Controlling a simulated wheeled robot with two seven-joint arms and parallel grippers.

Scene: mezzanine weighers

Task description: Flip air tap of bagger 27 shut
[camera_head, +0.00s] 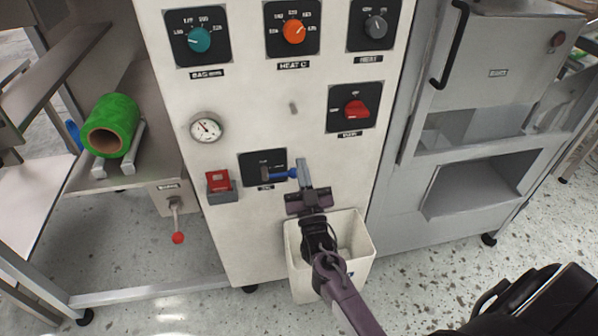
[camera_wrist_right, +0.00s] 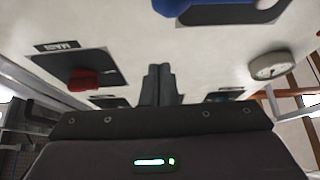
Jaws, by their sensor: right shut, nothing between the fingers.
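The air tap (camera_head: 283,174) is a blue lever on a dark plate (camera_head: 262,158) low on the white cabinet front. It lies roughly level, its free end pointing right. In the right wrist view the blue lever (camera_wrist_right: 192,5) is cut off by the top edge. My right gripper (camera_head: 303,175) is shut and empty, its fingertips at the lever's right end. I cannot tell whether they touch it. In the right wrist view the closed fingers (camera_wrist_right: 157,84) point at the panel. My left gripper is not in view.
A red switch (camera_head: 218,181) sits left of the tap, with a gauge (camera_head: 206,128) above. A red knob (camera_head: 354,109) is up and right. A white bin (camera_head: 359,262) stands under my right wrist. A red-tipped lever (camera_head: 177,222) hangs from the left bench.

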